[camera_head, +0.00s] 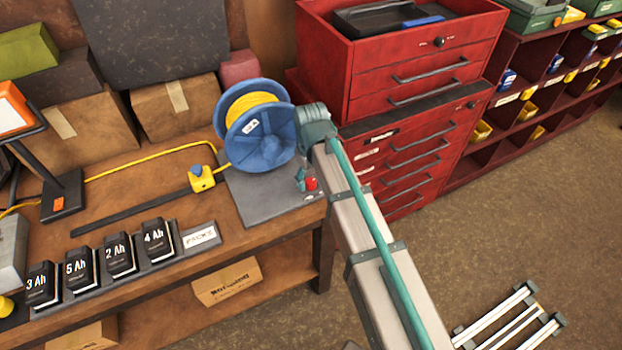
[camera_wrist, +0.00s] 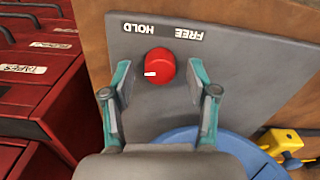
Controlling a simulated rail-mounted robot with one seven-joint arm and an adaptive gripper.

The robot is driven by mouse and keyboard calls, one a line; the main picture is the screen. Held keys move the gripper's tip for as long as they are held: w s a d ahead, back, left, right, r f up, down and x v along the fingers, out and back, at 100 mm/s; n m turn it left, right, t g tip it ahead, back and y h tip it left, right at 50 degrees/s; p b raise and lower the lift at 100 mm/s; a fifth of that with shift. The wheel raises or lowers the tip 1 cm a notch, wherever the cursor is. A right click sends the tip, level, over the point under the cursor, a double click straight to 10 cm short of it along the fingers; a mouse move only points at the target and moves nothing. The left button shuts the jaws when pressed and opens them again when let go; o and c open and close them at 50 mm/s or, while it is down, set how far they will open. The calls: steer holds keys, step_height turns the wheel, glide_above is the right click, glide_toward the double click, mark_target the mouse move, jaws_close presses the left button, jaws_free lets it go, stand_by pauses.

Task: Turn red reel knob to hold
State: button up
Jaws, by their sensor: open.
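The red reel knob (camera_wrist: 160,67) sits on the grey base plate (camera_wrist: 225,75) in the wrist view. Its white mark is on its left side. The word HOLD (camera_wrist: 138,28) and the word FREE (camera_wrist: 188,33) are printed above it, upside down in this view. My gripper (camera_wrist: 159,72) is open, with one finger on either side of the knob and a gap showing on both sides. In the head view the knob (camera_head: 311,184) shows at the plate's right end, beside my gripper (camera_head: 305,182), which is partly hidden by my arm.
The blue reel (camera_head: 262,140) with yellow line stands close behind the knob. A yellow line guide (camera_head: 201,180) is to the left on the workbench (camera_head: 150,215). A red tool cabinet (camera_head: 410,150) stands right of the bench. Several battery packs sit at the front left.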

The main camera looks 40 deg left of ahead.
mark_target(311, 181)
step_height(311, 181, up, 11)
steer(key=shift+r, duration=0.15)
stand_by(0.6)
steer(key=w+d+f+m, duration=0.2)
steer(key=w+d+f, duration=0.3)
steer(key=d, duration=0.4)
steer(key=w+d+f+m, duration=0.2)
steer(key=d+f+m, duration=0.1)
steer(key=d+f, duration=0.4)
steer(key=w+d+f+m, duration=0.2)
steer(key=w+d+f, duration=0.25)
steer(key=d, duration=0.55)
steer(key=s+d+f+m, duration=0.2)
steer(key=d+f, duration=0.2)
steer(key=d, duration=0.5)
steer(key=s+d+f+m, duration=0.3)
steer(key=d+f, duration=0.1)
steer(key=d, duration=0.5)
steer(key=s+d+f+m, duration=0.2)
steer(key=d+f, duration=0.3)
steer(key=d, duration=0.4)
steer(key=s+f+g, duration=0.3)
steer(key=s+f, duration=0.6)
steer(key=s, duration=0.5)
steer(key=s+f+g, duration=0.3)
steer(key=s+f, duration=0.6)
steer(key=s, duration=0.5)
steer(key=shift+s+a+f+g+b, duration=0.2)
steer(key=shift+s+f+g+b, duration=0.1)
steer(key=shift+s+g+b, duration=0.1)
